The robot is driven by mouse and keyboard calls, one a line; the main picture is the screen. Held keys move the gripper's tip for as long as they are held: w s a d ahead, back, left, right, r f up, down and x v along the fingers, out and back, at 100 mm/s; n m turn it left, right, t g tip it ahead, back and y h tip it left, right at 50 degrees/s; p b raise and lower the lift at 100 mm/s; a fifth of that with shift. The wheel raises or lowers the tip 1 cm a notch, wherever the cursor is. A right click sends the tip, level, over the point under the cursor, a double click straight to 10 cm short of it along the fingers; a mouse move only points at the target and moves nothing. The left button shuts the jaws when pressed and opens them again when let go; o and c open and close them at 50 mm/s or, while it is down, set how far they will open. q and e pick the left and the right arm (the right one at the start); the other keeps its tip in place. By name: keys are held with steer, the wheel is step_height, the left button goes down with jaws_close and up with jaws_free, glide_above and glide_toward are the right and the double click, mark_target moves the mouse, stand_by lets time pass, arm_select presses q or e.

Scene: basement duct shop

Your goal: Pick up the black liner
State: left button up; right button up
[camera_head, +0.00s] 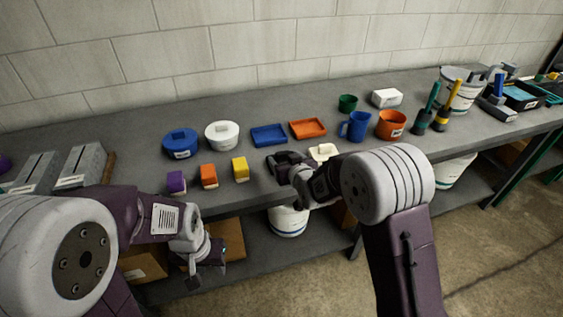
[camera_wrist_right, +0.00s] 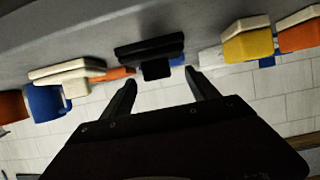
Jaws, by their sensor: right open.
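The black liner (camera_wrist_right: 150,48) is on the grey bench in the right wrist view, which shows the scene upside down. It has a wide flat part and a smaller block part. My right gripper (camera_wrist_right: 161,82) is open, with its two fingers apart and the liner just beyond their tips, not between them. In the head view the right gripper (camera_head: 290,172) is at the bench's front edge, and dark shapes there make liner and fingers hard to separate. My left gripper (camera_head: 207,264) hangs low in front of the bench, away from the liner; its jaw opening is unclear.
A cream piece (camera_head: 323,152) lies right of the right gripper. Yellow (camera_head: 240,169), orange (camera_head: 208,176) and purple (camera_head: 176,182) blocks stand to its left. A blue tray (camera_head: 269,135) and orange tray (camera_head: 308,128) lie behind. A blue mug (camera_head: 355,127) stands further right.

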mark_target(283, 154)
steer(key=shift+w+d, duration=0.1)
steer(key=shift+w, duration=0.2)
steer(key=x, duration=0.4)
steer(key=shift+w+f, duration=0.15)
steer(key=shift+w, duration=0.2)
steer(key=shift+s+d, duration=0.1)
steer(key=c, duration=1.5)
